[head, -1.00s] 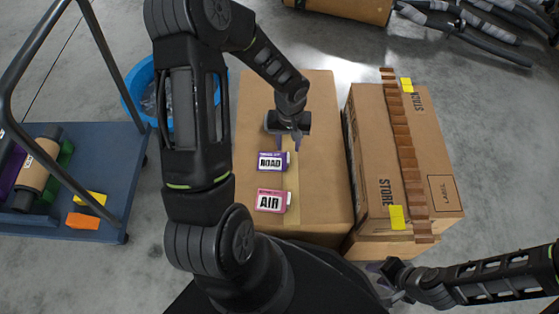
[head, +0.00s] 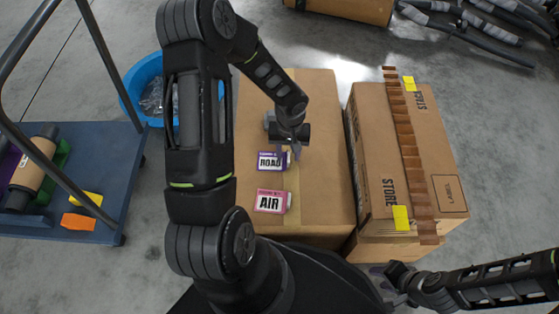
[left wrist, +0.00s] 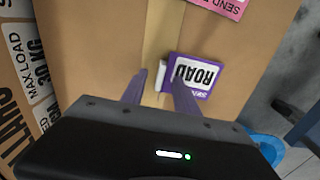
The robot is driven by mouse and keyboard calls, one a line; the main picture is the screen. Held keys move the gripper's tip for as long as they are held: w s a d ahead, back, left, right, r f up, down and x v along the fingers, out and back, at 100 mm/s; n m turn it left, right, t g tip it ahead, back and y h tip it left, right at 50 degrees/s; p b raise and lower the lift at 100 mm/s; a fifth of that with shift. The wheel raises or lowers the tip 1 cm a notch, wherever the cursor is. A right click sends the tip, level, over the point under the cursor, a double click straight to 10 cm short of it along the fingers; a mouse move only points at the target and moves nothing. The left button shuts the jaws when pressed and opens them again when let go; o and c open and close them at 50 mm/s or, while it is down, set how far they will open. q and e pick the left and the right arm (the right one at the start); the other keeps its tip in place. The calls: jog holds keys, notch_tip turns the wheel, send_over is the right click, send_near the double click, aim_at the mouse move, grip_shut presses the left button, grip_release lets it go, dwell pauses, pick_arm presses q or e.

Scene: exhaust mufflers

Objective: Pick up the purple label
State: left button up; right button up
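The purple label (head: 270,162), reading ROAD, lies flat on the large cardboard box. It also shows in the left wrist view (left wrist: 201,78), with a white tab on its side. My left gripper (head: 292,153) is open and empty, just above the label's right end. In the left wrist view its two purple fingers (left wrist: 158,90) stand apart, the tab appearing between them and one finger overlapping the label's edge. I cannot tell whether they touch it. My right gripper (head: 385,274) is low at the front, partly hidden, beside the boxes.
A pink AIR label (head: 270,201) lies in front of the purple one on the same cardboard box (head: 325,150). A STORE box (head: 375,140) stands to the right with a brown strip on it. A blue cart (head: 85,165) and blue tub (head: 133,82) are left.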

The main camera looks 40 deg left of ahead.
pick_arm(q)
jog(key=shift+c, duration=0.6)
grip_shut()
